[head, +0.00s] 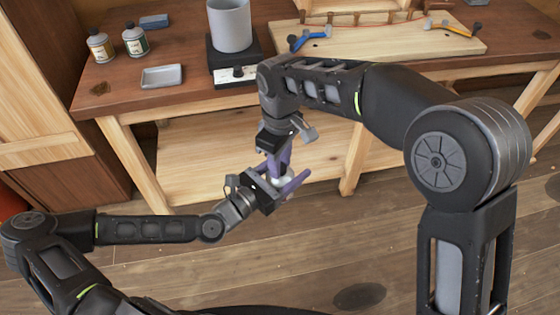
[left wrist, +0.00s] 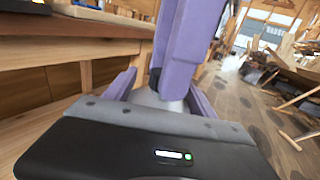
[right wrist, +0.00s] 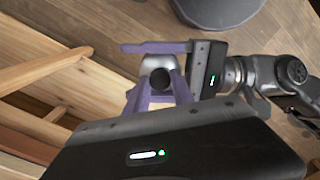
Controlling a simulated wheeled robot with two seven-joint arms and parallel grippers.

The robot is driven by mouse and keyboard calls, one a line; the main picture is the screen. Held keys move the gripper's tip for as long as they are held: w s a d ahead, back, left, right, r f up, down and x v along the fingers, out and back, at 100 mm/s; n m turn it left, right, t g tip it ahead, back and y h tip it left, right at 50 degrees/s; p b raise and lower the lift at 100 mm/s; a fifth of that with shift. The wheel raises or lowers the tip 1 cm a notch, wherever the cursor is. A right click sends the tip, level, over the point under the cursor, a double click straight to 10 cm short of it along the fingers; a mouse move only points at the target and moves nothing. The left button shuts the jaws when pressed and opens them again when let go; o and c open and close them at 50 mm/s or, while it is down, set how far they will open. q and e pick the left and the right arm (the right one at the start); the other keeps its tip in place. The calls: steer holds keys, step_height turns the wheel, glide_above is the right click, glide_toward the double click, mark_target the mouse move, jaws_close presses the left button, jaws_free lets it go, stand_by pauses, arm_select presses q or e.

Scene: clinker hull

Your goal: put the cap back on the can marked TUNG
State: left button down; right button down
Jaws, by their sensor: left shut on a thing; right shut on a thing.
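My left gripper (head: 284,188) is shut on a pale can (right wrist: 155,62), held in the air in front of the bench. The can's shoulder shows in the left wrist view (left wrist: 160,100); its label is hidden, so I cannot read TUNG. My right gripper (head: 279,162) comes down from above, its purple fingers shut on a small dark cap (right wrist: 160,78). The cap is over the can's top; I cannot tell whether it touches or sits on the neck.
On the bench (head: 190,52) stand a yellow-labelled can (head: 100,47) and a green-labelled can (head: 135,41). Nearby are a small tray (head: 162,76), a blue block (head: 154,21) and a grey pot (head: 230,27) on a black stand. A plank board (head: 390,42) holds blue and orange clamps.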

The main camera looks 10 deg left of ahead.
stand_by(0.4)
steer(key=c, duration=1)
jaws_free()
steer(key=shift+r, duration=0.15)
step_height(320, 180, up, 7)
steer(key=shift+r, duration=0.15)
